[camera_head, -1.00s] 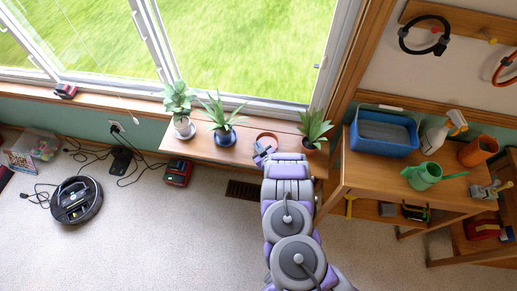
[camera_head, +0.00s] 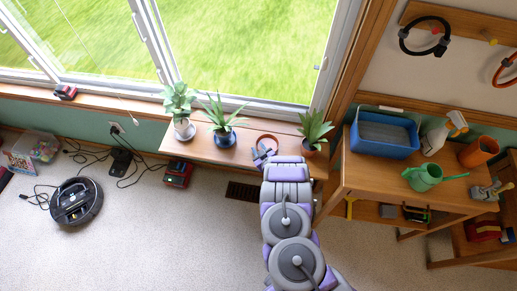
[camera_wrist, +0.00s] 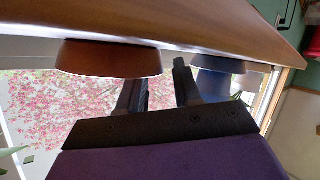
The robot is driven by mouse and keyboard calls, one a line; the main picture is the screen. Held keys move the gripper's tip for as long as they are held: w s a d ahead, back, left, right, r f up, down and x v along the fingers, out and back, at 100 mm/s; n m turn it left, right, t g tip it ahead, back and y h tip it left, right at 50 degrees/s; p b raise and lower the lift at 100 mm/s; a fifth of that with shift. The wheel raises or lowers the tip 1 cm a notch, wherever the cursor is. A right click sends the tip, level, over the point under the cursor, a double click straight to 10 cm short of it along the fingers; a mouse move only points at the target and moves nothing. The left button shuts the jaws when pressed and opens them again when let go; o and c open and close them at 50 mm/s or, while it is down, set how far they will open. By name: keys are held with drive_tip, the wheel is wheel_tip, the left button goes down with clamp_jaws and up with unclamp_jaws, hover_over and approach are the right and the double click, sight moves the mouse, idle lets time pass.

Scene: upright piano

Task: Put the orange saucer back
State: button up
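The orange saucer (camera_head: 268,138) sits on the wooden window shelf (camera_head: 200,148), between the blue-potted plant (camera_head: 222,133) and the right plant (camera_head: 315,130). In the wrist view, which looks upside down, the saucer (camera_wrist: 110,60) shows from the side against the shelf. My gripper (camera_head: 262,154) is at the saucer's near left edge. In the wrist view my gripper (camera_wrist: 160,82) has its fingers apart, one on each side of the saucer's rim. The left finger's tip is hidden by the saucer; a gap shows between the rim and the right finger.
A light-potted plant (camera_head: 181,112) stands at the shelf's left. The blue pot (camera_wrist: 215,82) is close beyond my right finger in the wrist view. A wooden table (camera_head: 365,175) with a blue bin (camera_head: 385,135) and green watering can (camera_head: 425,177) stands at right.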

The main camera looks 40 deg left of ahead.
drive_tip(key=p+v, duration=0.3)
drive_tip(key=v, duration=0.8)
drive_tip(key=shift+d+r+p, duration=0.2)
drive_tip(key=shift+d+p, duration=0.1)
drive_tip(key=shift+p, duration=0.1)
drive_tip(key=shift+s, duration=0.1)
